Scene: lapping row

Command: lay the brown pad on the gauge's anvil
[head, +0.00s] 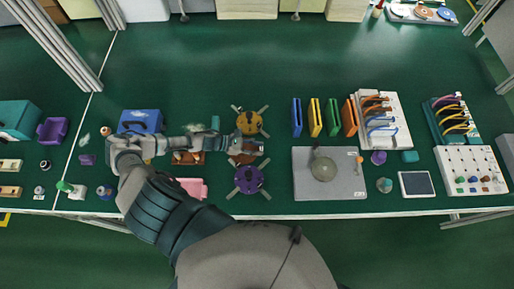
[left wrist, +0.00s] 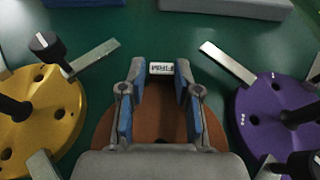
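My left gripper (left wrist: 160,72) reaches in from the left in the head view (head: 257,149). In the left wrist view its blue-lined fingers are spread apart, over a round brown piece (left wrist: 104,134). The brown piece lies between the yellow and purple discs, largely hidden by the gripper; I cannot tell whether it is the pad or a base under it. A small white label (left wrist: 160,68) shows beyond the fingertips. To the right, a grey plate (head: 305,188) carries a pale round piece (head: 323,169) with a dark post, possibly the gauge and its anvil. My right gripper is not in view.
A yellow disc (head: 249,123) and a purple disc (head: 248,180) with metal arms flank the gripper closely. Upright coloured plates (head: 314,117) and a cabled rack (head: 380,120) stand right. A tablet (head: 416,184) lies near the front edge.

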